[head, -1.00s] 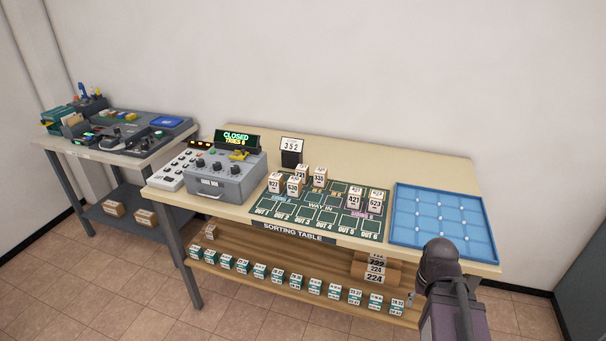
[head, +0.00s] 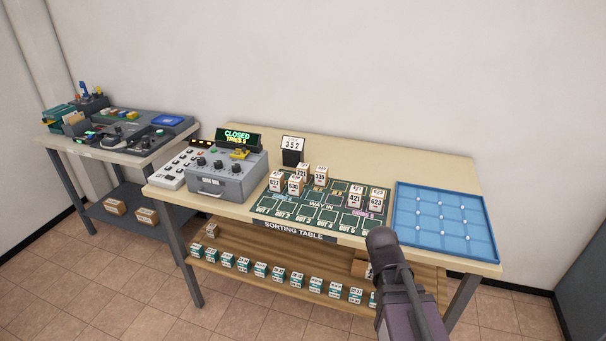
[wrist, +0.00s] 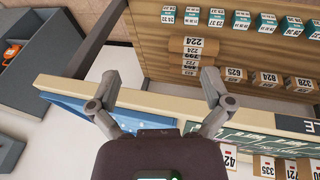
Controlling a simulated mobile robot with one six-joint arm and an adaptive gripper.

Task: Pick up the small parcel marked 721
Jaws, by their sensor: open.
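The small parcel marked 721 (head: 302,170) stands on the green sorting mat (head: 338,224), in the back left group. It is a white-topped box, partly hidden by the parcel marked 630 (head: 294,186) in front.
Parcels marked 927 (head: 276,182), 335 (head: 320,173), 421 (head: 355,198) and 623 (head: 376,199) stand close by. A number stand reading 352 (head: 293,144) is behind. A grey control box (head: 227,178) is left, a blue tray (head: 443,244) right. Boxes line the lower shelf (head: 240,246).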

